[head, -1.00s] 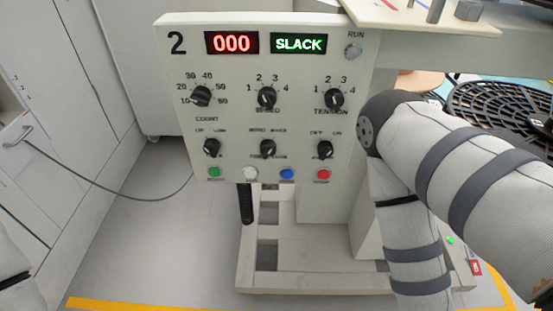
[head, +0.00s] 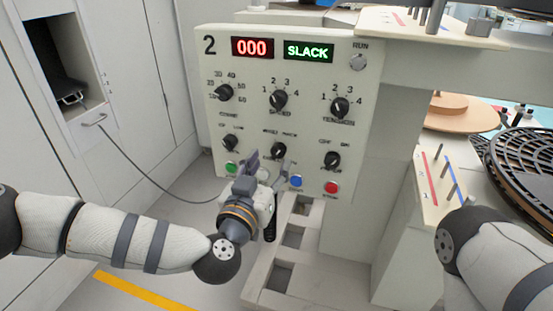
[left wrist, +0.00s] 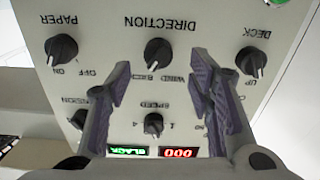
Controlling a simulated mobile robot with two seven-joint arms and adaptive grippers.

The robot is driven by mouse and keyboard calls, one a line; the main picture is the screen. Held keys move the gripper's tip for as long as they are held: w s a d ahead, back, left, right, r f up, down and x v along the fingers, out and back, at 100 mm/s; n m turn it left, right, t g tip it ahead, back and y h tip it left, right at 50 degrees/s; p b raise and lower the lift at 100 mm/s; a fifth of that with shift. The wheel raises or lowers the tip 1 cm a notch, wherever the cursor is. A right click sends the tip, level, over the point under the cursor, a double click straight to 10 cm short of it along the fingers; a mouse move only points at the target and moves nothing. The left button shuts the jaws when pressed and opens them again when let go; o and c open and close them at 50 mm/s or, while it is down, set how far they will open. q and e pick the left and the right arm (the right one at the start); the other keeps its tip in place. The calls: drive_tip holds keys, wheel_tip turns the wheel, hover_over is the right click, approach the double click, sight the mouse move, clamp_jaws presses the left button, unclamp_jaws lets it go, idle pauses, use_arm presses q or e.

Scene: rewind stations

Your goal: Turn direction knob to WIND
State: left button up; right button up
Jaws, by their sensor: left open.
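The DIRECTION knob (head: 279,150) is a black knob in the middle of the lower knob row on the white control panel (head: 375,75). In the left wrist view, which is upside down, the DIRECTION knob (left wrist: 158,52) shows just beyond the space between my fingers. Its pointer mark seems to lean to the lower left there, away from the label that reads like WIND. My left gripper (head: 267,167) is open and empty in front of the panel, just below the knob. Its two purple-padded fingers (left wrist: 160,85) are spread, apart from the knob. My right gripper is out of view.
The DECK knob (left wrist: 251,62) and PAPER knob (left wrist: 61,48) flank it. Green (head: 231,168), blue (head: 296,181) and red (head: 331,188) buttons sit below. The displays read 000 (head: 252,48) and SLACK (head: 308,51). A pegged board (head: 438,185) stands right of the panel.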

sight(275, 155)
use_arm(q)
drive_tip(key=x, duration=0.4)
drive_tip(key=shift+d, duration=0.1)
clamp_jaws()
drive_tip(key=shift+r+n, duration=0.1)
drive_tip(key=shift+n, duration=0.7)
drive_tip(key=n, duration=0.4)
drive_tip(key=shift+f, duration=0.2)
drive_tip(key=n+b, duration=0.1)
drive_tip(key=n, duration=0.5)
drive_tip(key=shift+n, duration=0.3)
